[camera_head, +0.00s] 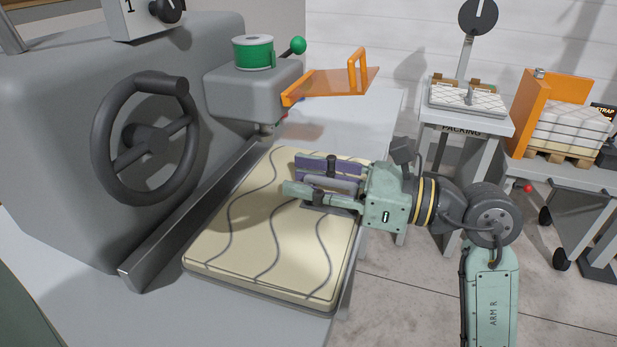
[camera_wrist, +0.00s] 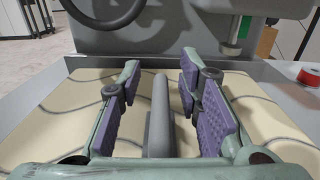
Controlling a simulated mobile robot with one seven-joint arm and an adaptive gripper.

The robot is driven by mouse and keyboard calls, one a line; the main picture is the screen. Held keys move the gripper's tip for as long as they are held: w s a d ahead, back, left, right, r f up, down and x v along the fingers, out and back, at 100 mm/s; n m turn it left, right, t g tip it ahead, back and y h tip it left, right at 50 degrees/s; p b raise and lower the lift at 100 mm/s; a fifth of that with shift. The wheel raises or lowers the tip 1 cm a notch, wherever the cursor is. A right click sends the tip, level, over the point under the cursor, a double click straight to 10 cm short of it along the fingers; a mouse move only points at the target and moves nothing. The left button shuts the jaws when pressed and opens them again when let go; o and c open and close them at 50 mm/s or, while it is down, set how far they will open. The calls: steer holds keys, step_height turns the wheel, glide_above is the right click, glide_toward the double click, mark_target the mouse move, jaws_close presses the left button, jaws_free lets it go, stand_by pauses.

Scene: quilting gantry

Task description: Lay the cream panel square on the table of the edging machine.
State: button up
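The cream panel (camera_head: 260,225), thick with wavy grey lines, lies flat on the grey table (camera_head: 90,310) of the edging machine (camera_head: 60,120). In the wrist view the panel (camera_wrist: 50,105) spreads below my fingers. Its left side runs beside the metal fence (camera_head: 195,205); a narrow strip shows between them at the near end. I cannot tell whether they touch farther back. My gripper (camera_head: 320,182) is low over the panel's far right part. Its purple-padded fingers stand apart on both sides of a grey bar (camera_wrist: 160,115), with gaps visible on each side.
The machine head with a green spool (camera_head: 253,52) and an orange guard (camera_head: 330,82) overhangs the panel's far end. A handwheel (camera_head: 145,140) stands left of the fence. A packing stand (camera_head: 465,115) and an orange cart (camera_head: 555,150) are at the right. A red spool (camera_wrist: 309,75) shows in the wrist view.

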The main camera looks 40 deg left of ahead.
steer(key=v, duration=1.2)
